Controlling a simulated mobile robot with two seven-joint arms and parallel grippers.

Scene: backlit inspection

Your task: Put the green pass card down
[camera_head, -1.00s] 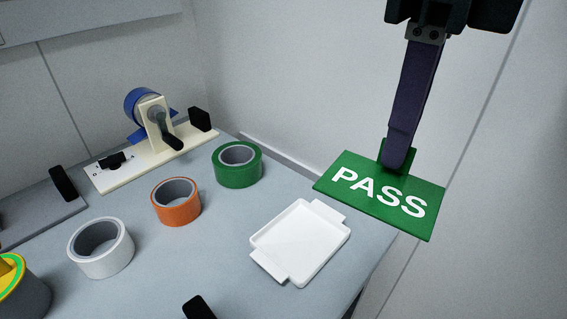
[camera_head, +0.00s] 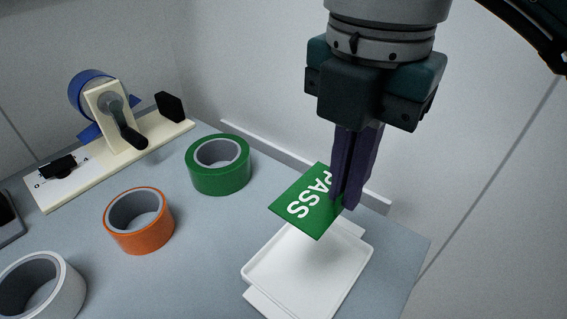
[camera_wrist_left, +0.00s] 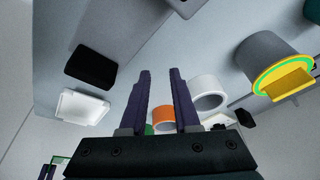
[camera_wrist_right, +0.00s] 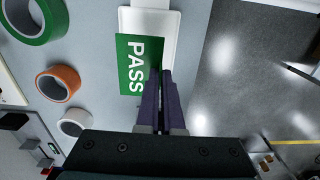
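The green pass card (camera_head: 306,204) has white PASS lettering. My right gripper (camera_head: 350,203) is shut on its edge and holds it above the far end of the white tray (camera_head: 262,270). In the right wrist view the card (camera_wrist_right: 130,66) overlaps the left part of the tray (camera_wrist_right: 172,50), with the fingers (camera_wrist_right: 158,75) at its right edge. The card seems apart from the tray. My left gripper (camera_wrist_left: 160,75) shows only in the left wrist view; its fingers are apart with nothing between them.
Left of the tray stand a green tape roll (camera_head: 219,165), an orange roll (camera_head: 138,220) and a white roll (camera_head: 40,290). A cream device with a crank (camera_head: 110,115) stands at the back left. A raised ledge (camera_head: 270,148) runs along the table's back edge.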

